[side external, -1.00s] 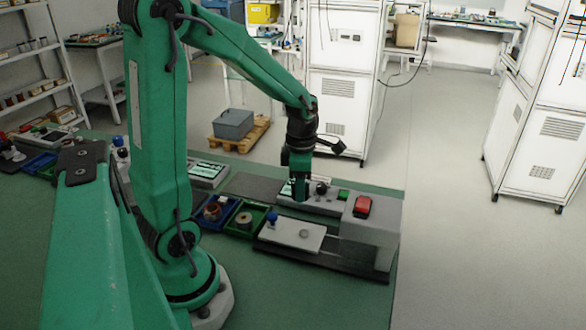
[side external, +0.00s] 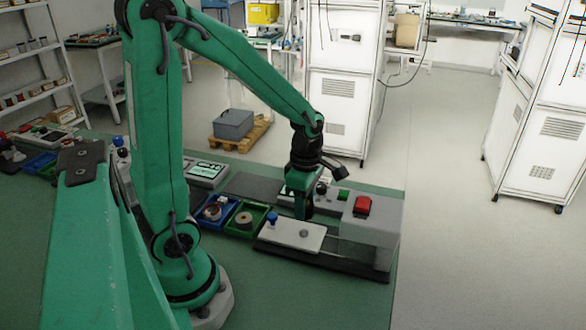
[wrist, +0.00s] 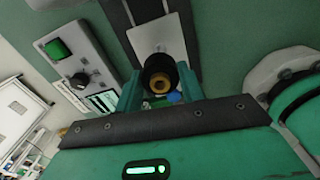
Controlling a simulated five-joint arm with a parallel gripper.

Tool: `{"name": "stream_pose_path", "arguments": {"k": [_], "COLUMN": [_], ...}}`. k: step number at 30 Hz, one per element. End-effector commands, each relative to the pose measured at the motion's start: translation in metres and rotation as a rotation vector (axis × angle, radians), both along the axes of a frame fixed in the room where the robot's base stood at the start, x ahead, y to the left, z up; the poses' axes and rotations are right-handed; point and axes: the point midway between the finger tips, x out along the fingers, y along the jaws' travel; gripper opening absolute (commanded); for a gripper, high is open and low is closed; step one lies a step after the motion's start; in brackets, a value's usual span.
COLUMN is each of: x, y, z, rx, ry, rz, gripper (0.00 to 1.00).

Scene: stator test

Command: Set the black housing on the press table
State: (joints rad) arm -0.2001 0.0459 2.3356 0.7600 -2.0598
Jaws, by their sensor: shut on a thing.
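The black housing (wrist: 157,63) is a short dark cylinder with a brass-coloured centre. It sits between the two green fingers of my gripper (wrist: 159,82) in the wrist view. In the side view my gripper (side external: 303,204) points down, with the dark housing (side external: 304,211) at its tips. The press table (side external: 284,237) is a pale plate with a round grey spot, in front of and slightly below the gripper. It also shows in the wrist view (wrist: 150,36), beyond the housing. I cannot tell whether the housing touches the plate.
A blue knob (side external: 272,217) stands at the plate's left end. Green (side external: 246,220) and blue (side external: 214,212) bins with parts lie left of it. A grey box with a red button (side external: 362,205) stands at the right. A control panel with a green button (side external: 343,195) is behind.

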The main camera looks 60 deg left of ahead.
Motion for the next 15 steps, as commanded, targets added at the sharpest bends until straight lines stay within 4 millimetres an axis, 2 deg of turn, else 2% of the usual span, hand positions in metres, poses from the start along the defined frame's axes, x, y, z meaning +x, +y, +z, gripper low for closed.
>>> {"name": "stream_pose_path", "arguments": {"k": [15], "x": [0.000], "y": [0.000], "z": [-0.032], "rx": [0.000], "ry": [0.001], "rz": [0.001], "gripper": [0.15]}}
